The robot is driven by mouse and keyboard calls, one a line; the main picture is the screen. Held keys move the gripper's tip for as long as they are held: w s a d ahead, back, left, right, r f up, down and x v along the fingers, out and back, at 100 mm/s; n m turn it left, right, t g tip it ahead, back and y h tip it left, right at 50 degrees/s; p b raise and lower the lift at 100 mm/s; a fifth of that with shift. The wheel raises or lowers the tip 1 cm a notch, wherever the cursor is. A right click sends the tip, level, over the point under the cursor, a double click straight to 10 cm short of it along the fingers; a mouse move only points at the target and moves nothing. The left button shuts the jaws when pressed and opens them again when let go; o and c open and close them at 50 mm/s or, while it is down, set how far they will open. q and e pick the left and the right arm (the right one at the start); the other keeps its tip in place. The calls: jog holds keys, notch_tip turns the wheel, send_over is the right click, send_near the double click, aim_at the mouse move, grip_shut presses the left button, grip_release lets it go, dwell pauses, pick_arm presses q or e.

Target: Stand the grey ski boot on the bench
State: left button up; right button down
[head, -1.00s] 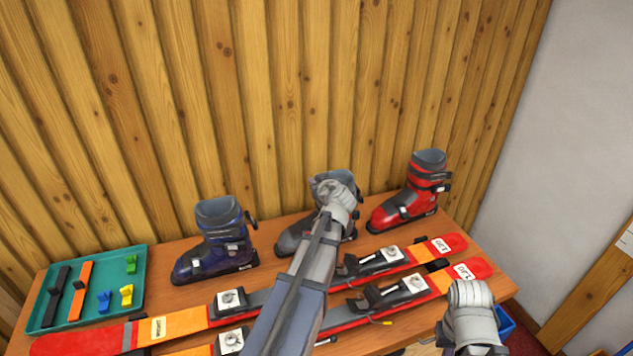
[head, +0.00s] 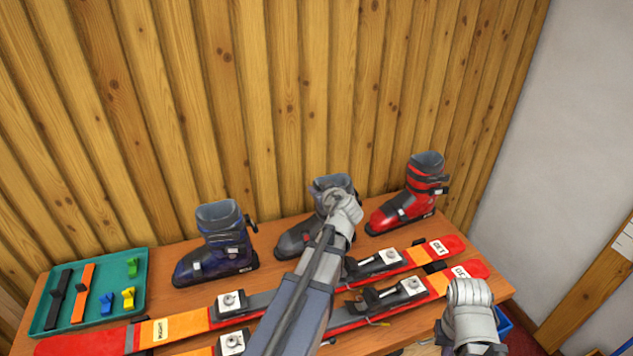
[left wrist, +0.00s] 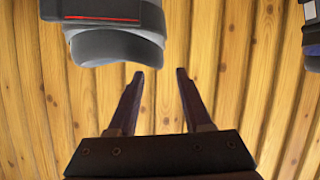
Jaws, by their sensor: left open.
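The grey ski boot (head: 297,240) stands upright on the wooden bench (head: 262,283), between the other boots. My left gripper (head: 342,210) is in front of it in the head view and hides part of its shaft. In the left wrist view the left gripper's two fingers (left wrist: 164,78) are apart with only wall between them. A grey boot cuff (left wrist: 115,45) with a red line lies beside the fingers at upper left, apart from them. My right gripper (head: 470,315) is at the lower right, and its fingers cannot be made out.
A blue boot (head: 218,258) stands left and a red boot (head: 408,208) right of the grey one. Skis with bindings (head: 395,292) lie across the front. A teal tray (head: 140,258) with small parts is at the left. A plank wall (head: 290,100) closes the back.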

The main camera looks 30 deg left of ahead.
pick_arm(q)
jog(key=p+v, duration=0.2)
jog(key=v, duration=0.5)
jog(key=shift+s, duration=0.1)
jog(key=s+d+f+m+g+h, duration=0.3)
jog(key=s+d+f+m, duration=0.1)
jog(key=d, duration=0.5)
jog(key=s+d+f+m+g+h, duration=0.3)
jog(key=s+d+f+m, duration=0.2)
jog(key=s+d, duration=0.4)
jog(key=s+d+f+m+g+h, duration=0.2)
jog(key=s+d+f+m+g, duration=0.1)
jog(key=d, duration=0.8)
jog(key=s+f+m, duration=0.1)
jog(key=s+m, duration=0.1)
jog(key=s, duration=0.1)
jog(key=shift+s+f+m+h, duration=0.2)
jog(key=shift+s+m+h, duration=0.1)
jog(key=shift+s+h, duration=0.1)
